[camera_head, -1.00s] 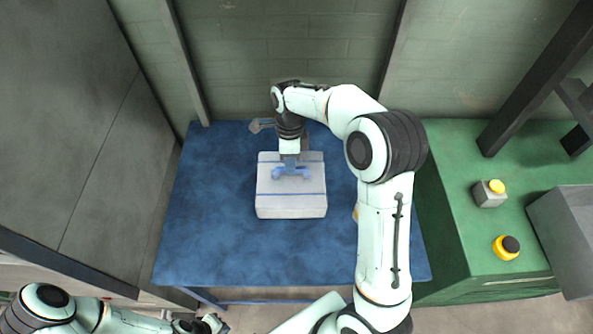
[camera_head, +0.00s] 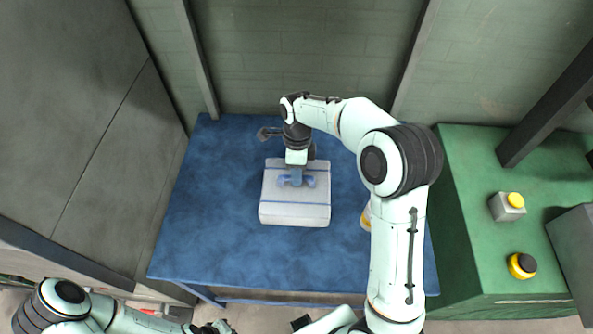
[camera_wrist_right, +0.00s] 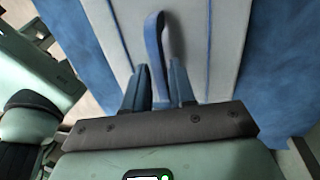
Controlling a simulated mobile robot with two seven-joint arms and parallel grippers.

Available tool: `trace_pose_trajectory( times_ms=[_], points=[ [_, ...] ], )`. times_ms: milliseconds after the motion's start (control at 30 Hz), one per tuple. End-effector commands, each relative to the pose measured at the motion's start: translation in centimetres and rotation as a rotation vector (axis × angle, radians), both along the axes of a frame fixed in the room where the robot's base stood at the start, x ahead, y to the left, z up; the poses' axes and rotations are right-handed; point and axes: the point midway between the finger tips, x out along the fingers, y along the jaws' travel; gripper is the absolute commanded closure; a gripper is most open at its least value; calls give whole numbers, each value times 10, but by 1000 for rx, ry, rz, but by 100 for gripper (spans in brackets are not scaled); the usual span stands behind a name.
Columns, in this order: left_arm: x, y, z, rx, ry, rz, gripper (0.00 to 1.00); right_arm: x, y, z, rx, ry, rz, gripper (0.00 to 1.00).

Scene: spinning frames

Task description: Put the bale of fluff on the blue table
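The bale of fluff (camera_head: 295,212) is a pale block with blue straps and a blue handle on top. It is over the middle of the blue table (camera_head: 215,235) and looks to rest on it. My right gripper (camera_head: 295,176) is above the bale at its handle. My left gripper (camera_head: 215,328) is at the bottom edge, mostly cut off, away from the bale.
A green bench (camera_head: 470,230) stands at the right with a yellow button box (camera_head: 508,206) and a black-and-yellow knob (camera_head: 522,265). A yellowish object (camera_head: 366,218) is partly hidden behind my right arm. The table's left side is clear. A wall closes the back.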

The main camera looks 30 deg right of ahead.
Motion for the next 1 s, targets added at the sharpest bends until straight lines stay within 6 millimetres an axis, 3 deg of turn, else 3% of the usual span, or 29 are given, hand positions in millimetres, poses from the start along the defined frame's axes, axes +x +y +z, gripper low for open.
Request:
trace_pose_trajectory(
  times_ms=[300, 433, 800, 1000],
  points=[
    [0, 0, 0, 0, 0, 0, 100, 0, 0, 1, 0, 0, 0, 64],
    [2, 0, 3, 0, -2, 0, 100, 2, -1, 10, 0, -2, 0, 64],
    [18, 0, 21, -1, -21, 0, 100, 15, -8, 86, 0, -6, -1, 64],
    [26, 0, 29, 0, -29, -1, 100, 20, -11, 114, 0, -4, 0, 64]
  ],
)
